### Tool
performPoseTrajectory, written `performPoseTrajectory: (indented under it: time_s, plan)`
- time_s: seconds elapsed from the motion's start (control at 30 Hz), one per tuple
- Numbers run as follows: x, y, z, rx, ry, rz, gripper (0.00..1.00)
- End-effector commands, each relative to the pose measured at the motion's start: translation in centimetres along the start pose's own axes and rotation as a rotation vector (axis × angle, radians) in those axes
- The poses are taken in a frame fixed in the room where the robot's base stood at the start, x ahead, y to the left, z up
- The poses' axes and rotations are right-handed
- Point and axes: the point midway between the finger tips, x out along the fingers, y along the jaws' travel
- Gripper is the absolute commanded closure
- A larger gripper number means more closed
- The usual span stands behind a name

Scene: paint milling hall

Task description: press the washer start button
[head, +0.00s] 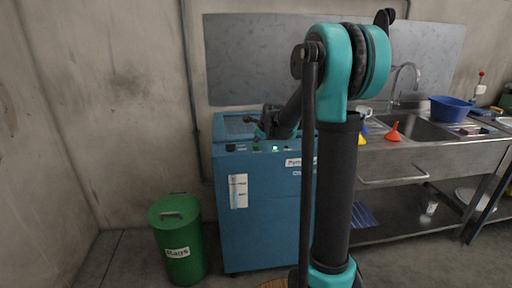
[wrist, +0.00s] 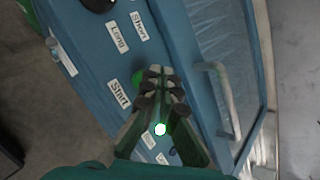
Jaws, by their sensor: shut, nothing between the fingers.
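The blue washer (head: 262,205) stands against the back wall, with its control strip along the front top edge. In the wrist view the green start button (wrist: 137,78) sits on the blue panel beside the label "Start" (wrist: 118,94). It is partly hidden by my fingertips. My gripper (wrist: 160,75) is shut and empty, its tips just right of the button in that view; I cannot tell if they touch it. In the head view my gripper (head: 265,124) is over the washer's front top edge.
A black knob (wrist: 97,4) has labels "Long" and "Short" near it. A metal handle (wrist: 216,92) stands out on the washer lid. A green rag bin (head: 179,240) stands left of the washer. A steel sink bench (head: 415,155) with a blue basin (head: 450,109) is right.

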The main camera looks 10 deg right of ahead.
Motion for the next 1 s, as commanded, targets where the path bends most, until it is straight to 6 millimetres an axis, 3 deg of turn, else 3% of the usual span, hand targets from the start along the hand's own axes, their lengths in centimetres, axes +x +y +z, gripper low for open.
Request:
performPoseTrajectory:
  time_s: [0.27, 1.0]
  plan:
    - [-0.1, -0.1, 0.1, 0.000, 0.000, 0.000, 1.00]
    - [-3.5, -2.6, 2.6, 0.000, 0.000, 0.000, 1.00]
